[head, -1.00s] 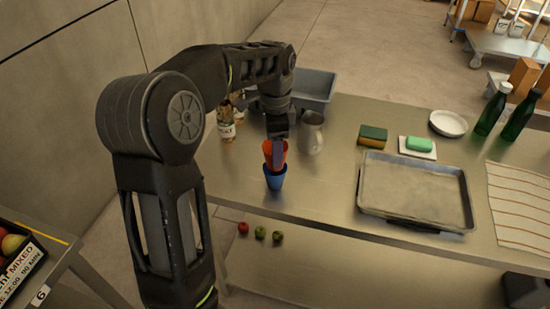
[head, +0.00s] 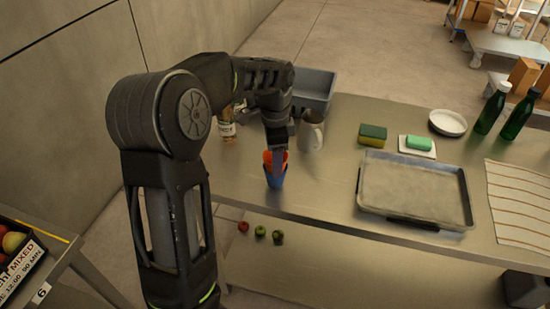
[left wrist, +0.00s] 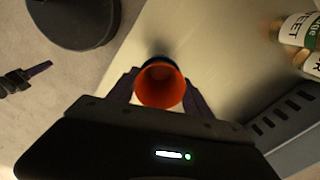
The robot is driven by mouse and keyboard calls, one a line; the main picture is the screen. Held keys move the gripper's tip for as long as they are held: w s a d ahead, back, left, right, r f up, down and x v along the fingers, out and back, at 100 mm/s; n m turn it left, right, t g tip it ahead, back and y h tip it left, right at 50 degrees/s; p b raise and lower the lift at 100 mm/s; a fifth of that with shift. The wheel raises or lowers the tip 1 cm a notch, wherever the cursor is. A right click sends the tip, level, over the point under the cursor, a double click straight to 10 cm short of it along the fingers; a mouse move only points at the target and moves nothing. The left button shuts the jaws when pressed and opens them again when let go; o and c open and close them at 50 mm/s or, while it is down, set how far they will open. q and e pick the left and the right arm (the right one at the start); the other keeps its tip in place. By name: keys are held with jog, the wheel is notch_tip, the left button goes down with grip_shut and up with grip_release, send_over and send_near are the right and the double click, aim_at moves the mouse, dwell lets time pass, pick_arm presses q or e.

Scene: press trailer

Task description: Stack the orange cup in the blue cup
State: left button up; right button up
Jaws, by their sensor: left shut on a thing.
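The blue cup (head: 275,180) stands upright on the steel table near its front left edge. The orange cup (head: 268,158) sits inside it, with only its upper part showing above the blue rim. My left gripper (head: 277,160) reaches down from above and is shut on the orange cup. In the left wrist view the orange cup (left wrist: 161,86) shows mouth-up between the two fingers, with a little dark blue at its far rim. My right gripper is in neither view.
A metal pitcher (head: 311,132) stands just right of my left gripper. Behind are a grey bin (head: 316,88) and a labelled jar (head: 227,130). A baking tray (head: 413,190), a sponge (head: 373,134) and green bottles (head: 519,117) are to the right. The table's front edge is close.

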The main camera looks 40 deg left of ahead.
pick_arm(q)
jog(key=o, duration=1.2)
jog(key=shift+s+f, duration=0.3)
jog(key=shift+f, duration=0.3)
jog(key=shift+c, duration=0.2)
jog(key=shift+o, duration=0.9)
jog(key=shift+w+r, duration=0.2)
jog(key=shift+w, duration=0.05)
notch_tip(320, 180, up, 13)
jog(key=p, duration=0.2)
